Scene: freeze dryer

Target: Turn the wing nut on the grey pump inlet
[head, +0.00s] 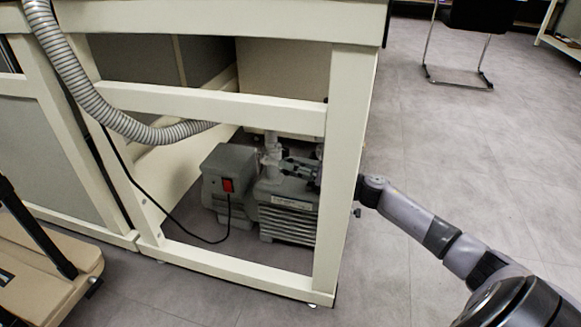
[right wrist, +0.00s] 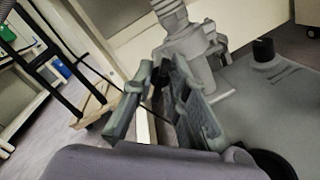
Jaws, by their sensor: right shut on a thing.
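The grey pump (head: 288,215) stands on the floor inside the cream bench frame, with a red switch on its motor housing. Its grey inlet (head: 271,150) rises from the top, and the inlet (right wrist: 190,45) fills the upper middle of the right wrist view. My right gripper (head: 284,164) reaches in behind the frame's right post, level with the inlet. In the right wrist view its fingers (right wrist: 165,72) are shut on the wing nut at the inlet clamp. The nut is mostly hidden between the fingertips. My left gripper is not in view.
The frame's right post (head: 345,150) and upper rail (head: 210,108) stand close to my right arm. A ribbed hose (head: 95,98) runs at the upper left, and a black cable (head: 180,225) hangs to the pump.

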